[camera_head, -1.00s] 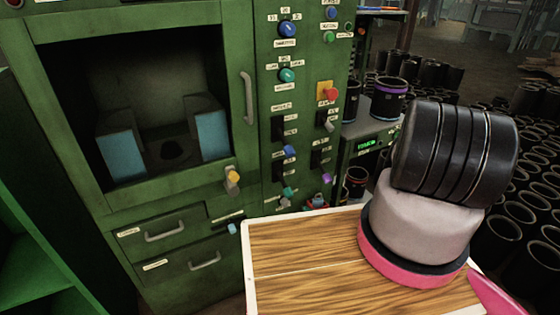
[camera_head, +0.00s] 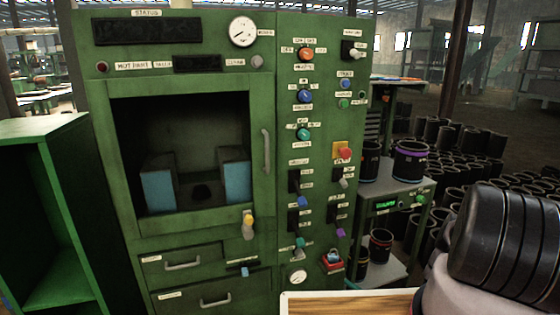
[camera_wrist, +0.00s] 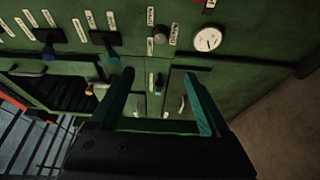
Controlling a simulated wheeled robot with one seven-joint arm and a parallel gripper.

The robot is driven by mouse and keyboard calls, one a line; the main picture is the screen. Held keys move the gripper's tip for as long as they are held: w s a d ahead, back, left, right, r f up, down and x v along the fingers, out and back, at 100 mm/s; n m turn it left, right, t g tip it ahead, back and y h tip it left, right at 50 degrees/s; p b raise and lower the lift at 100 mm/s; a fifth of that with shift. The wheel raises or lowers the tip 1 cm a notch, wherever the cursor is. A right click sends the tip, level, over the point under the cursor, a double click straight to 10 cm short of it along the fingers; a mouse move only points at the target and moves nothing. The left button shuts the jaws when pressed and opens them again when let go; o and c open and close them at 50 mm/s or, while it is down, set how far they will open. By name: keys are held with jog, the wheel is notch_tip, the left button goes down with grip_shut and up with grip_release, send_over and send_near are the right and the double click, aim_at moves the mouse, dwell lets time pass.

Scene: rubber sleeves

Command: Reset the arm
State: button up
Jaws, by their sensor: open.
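My gripper (camera_wrist: 162,100) shows in the wrist view, with two dark green fingers spread apart and nothing between them. It faces the front of the green machine (camera_head: 265,150), whose panel shows behind the fingers. In the head view my gripper is out of sight. Only a black and grey part of my arm shows at the lower right.
The machine has an open chamber (camera_head: 195,185), knobs, switches and a red button (camera_head: 344,154). A shelf stand (camera_head: 395,200) holds black sleeves, one with a purple band (camera_head: 410,160). Many black sleeves stand behind it. A green shelf (camera_head: 45,215) is at left.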

jog(key=w+r+n+g+y, duration=0.1)
jog(key=w+r+n+g, duration=0.2)
jog(key=r+n, duration=0.5)
jog(key=w+r+n+g+y, duration=0.1)
jog(key=w+r+n+g, duration=0.25)
jog(key=r, duration=0.85)
jog(key=w+r+n+g+y, duration=0.2)
jog(key=w+r+n+g, duration=0.3)
jog(key=r, duration=0.6)
jog(key=s+a+r+n+g+h, duration=0.1)
jog(key=s+r+n+h, duration=0.1)
jog(key=r+n, duration=0.35)
jog(key=s+a+r+n+g+h, duration=0.1)
jog(key=s+r+n, duration=0.1)
jog(key=r, duration=0.7)
jog(key=s+a+r+n+h, duration=0.2)
jog(key=s+r+n, duration=0.1)
jog(key=r, duration=0.4)
jog(key=s+d+r+n+t+h, duration=0.1)
jog(key=s+r+n+t+h, duration=0.2)
jog(key=s+r+n, duration=0.4)
jog(key=s+d+r+n+t+h, duration=0.1)
jog(key=s+r+n+t+h, duration=0.3)
jog(key=s+r+n, duration=0.4)
jog(key=s+r+h, duration=0.1)
jog(key=s+r, duration=0.6)
jog(key=s, duration=0.4)
jog(key=shift+s+d+r+h, duration=0.25)
jog(key=shift+s+r+h, duration=0.05)
jog(key=shift+r, duration=0.1)
